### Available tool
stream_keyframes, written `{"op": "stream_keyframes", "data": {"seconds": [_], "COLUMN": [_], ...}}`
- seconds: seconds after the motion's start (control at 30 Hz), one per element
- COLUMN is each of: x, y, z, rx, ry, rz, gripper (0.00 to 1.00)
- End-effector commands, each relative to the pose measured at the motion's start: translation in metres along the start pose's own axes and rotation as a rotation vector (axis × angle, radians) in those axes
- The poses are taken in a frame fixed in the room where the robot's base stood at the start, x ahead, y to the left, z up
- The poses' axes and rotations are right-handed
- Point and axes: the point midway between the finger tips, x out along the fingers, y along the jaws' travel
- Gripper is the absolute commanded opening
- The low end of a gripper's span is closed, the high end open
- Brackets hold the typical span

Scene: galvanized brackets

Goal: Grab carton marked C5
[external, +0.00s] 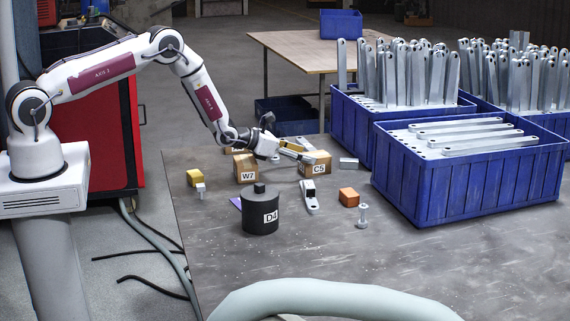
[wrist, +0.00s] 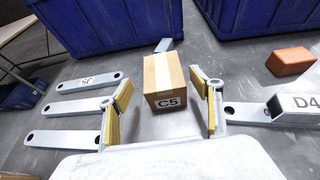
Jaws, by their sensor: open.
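The carton marked C5 (external: 313,168) is a small brown box standing on the grey table. In the wrist view the carton (wrist: 163,78) shows pale tape along its top and the C5 label facing me. My gripper (external: 297,151) is open and empty, close to the carton. In the wrist view the yellow-padded fingers of my gripper (wrist: 163,88) are spread to the left and right of the carton's near end. A gap shows on each side. I cannot tell the exact height of the fingers above the table.
Carton W7 (external: 246,168) stands left of C5, with another carton partly hidden behind it. Blue crates of brackets (external: 460,187) stand to the right.

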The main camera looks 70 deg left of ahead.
Motion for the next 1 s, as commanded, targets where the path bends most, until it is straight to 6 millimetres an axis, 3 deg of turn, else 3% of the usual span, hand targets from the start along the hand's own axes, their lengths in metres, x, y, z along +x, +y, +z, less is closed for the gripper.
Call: {"op": "stream_keyframes", "data": {"seconds": [0.6, 1.0], "x": [0.040, 0.048], "y": [-0.005, -0.005], "z": [-0.006, -0.005], "rx": [0.000, 0.000], "ry": [0.001, 0.001], "rz": [-0.001, 0.000], "gripper": [0.65, 0.65]}}
